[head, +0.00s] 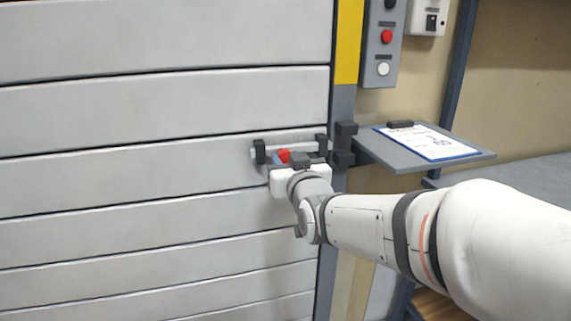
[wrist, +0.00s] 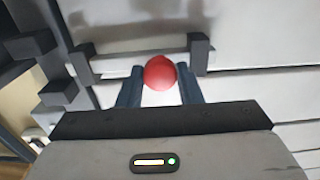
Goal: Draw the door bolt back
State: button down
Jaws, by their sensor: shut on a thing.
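The door bolt is a pale metal rod (head: 301,148) lying across the grey slatted door, held by two black brackets. Its red round knob (head: 284,156) is nearer the left bracket (head: 260,151) than the right one (head: 321,143). The rod's end shows a little left of the left bracket. A black keeper (head: 345,130) is on the door post; I see no rod clearly crossing the gap to it. My gripper (wrist: 160,86) is shut on the red knob (wrist: 160,73), one blue-grey finger on each side. In the head view, my wrist partly hides the bolt.
Right of the post, a grey shelf (head: 467,154) carries a clipboard (head: 428,141). Above it are a button box (head: 382,60) and a white switch box (head: 427,17). The door face (head: 120,160) left of the bolt is clear.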

jog(key=c, duration=1)
grip_release()
jog(key=shift+p+v, duration=0.3)
jog(key=shift+v, duration=3.6)
jog(key=shift+r, duration=0.1)
